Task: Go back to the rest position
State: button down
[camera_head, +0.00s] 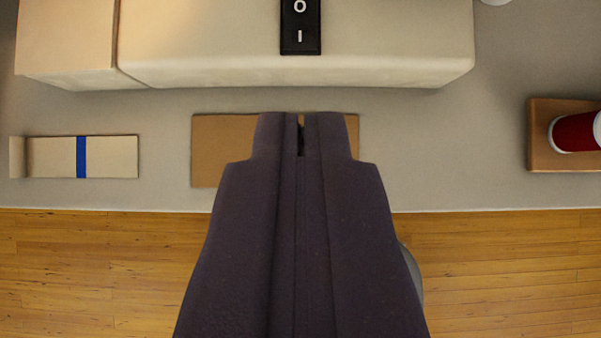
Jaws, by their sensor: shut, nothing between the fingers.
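My gripper (301,122) is in the middle of the view, its two dark fingers together and empty. Its tips show over a flat brown rectangle (215,150) that lies on the grey surface, and they hide the rectangle's middle. How high the tips are above it I cannot tell.
A cream machine (210,45) with a black O/I switch (300,28) stands at the back. A cardboard piece with a blue stripe (82,157) lies at left. A red and white spool-like thing (576,132) rests on a brown block (541,148) at right. Wooden floor (90,270) shows in front.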

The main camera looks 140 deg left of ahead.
jog(key=shift+s+a+r, duration=0.2)
jog(key=shift+s+r, duration=0.05)
jog(key=shift+s, duration=0.1)
jog(key=w+a+r+n+t+y, duration=0.1)
jog(key=w+a+r+t, duration=0.2)
jog(key=r, duration=0.6)
jog(key=w+a+r+n+y+b, duration=0.1)
jog(key=w+a+r, duration=0.1)
jog(key=w+r, duration=0.6)
jog(key=w+a+r+n+t+y, duration=0.1)
jog(key=w+a+r+t+y, duration=0.15)
jog(key=r, duration=0.85)
jog(key=s+a+r+n+t, duration=0.1)
jog(key=s+r, duration=0.3)
jog(key=r, duration=0.6)
jog(key=s+a+r+n+t+b, duration=0.1)
jog(key=s+r, duration=0.4)
jog(key=r, duration=0.6)
jog(key=s+a+r+n+t, duration=0.1)
jog(key=s+r, duration=0.3)
jog(key=r, duration=0.7)
jog(key=shift+s+a+n, duration=0.3)
jog(key=shift+a+n, duration=0.05)
jog(key=shift+n, duration=0.05)
jog(key=shift+t, duration=0.25)
